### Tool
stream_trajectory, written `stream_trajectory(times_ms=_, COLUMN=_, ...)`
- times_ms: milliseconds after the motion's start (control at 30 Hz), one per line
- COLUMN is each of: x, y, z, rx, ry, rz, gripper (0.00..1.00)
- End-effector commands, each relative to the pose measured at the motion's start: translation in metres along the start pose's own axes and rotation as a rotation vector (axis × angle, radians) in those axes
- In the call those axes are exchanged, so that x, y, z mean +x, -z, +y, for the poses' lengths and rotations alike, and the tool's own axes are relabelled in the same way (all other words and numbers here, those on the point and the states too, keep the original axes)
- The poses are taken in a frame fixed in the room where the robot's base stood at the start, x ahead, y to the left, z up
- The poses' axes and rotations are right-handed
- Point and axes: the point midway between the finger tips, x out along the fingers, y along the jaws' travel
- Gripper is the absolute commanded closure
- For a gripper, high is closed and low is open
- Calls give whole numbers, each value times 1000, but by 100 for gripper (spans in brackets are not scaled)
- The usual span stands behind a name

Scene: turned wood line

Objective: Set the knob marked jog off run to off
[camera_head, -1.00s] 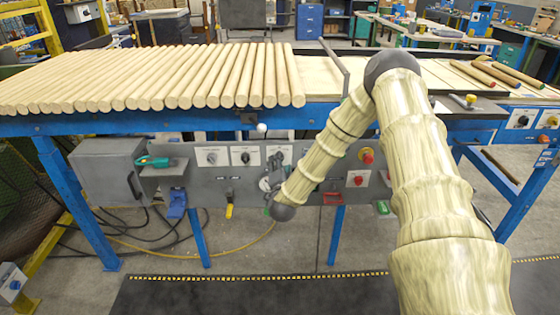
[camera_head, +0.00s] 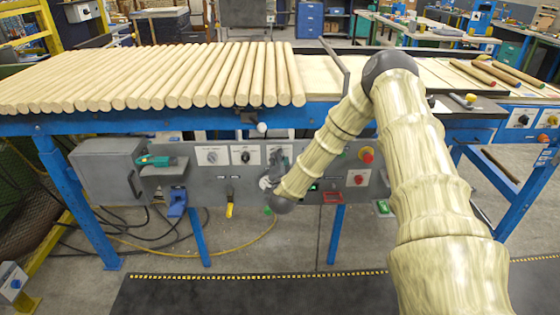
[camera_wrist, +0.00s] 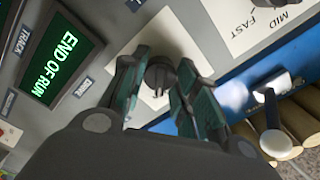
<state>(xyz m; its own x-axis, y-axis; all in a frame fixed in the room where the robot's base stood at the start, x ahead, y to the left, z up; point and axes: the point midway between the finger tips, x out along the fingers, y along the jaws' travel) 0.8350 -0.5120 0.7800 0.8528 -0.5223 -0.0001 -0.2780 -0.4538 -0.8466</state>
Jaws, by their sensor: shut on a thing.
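In the wrist view a dark knob (camera_wrist: 160,77) sits on a white label plate (camera_wrist: 158,38) on the grey panel. My gripper (camera_wrist: 161,88) has one finger on each side of the knob and is shut on it. The plate's lettering is not readable here, so I cannot confirm the jog, off and run marks or the knob's setting. In the head view my gripper (camera_head: 275,168) is at the panel front, over the third white plate (camera_head: 286,150) from the left. The knob is hidden there by my gripper.
A neighbouring plate (camera_wrist: 262,22) reads MID and FAST. A green display (camera_wrist: 62,55) reads END OF RUN.

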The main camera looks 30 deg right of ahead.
Motion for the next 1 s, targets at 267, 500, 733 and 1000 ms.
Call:
stream_trajectory(times_ms=267, x=0, y=0, z=1, rx=-60, ry=-2, rz=0, gripper=94)
stream_trajectory(times_ms=500, x=0, y=0, z=0, rx=-219, ry=-1, rz=0, gripper=94)
stream_trajectory(times_ms=733, x=0, y=0, z=0, rx=-417, ry=0, rz=0, gripper=94)
stream_trajectory(times_ms=1000, x=0, y=0, z=1, rx=-619, ry=-1, rz=0, gripper=94)
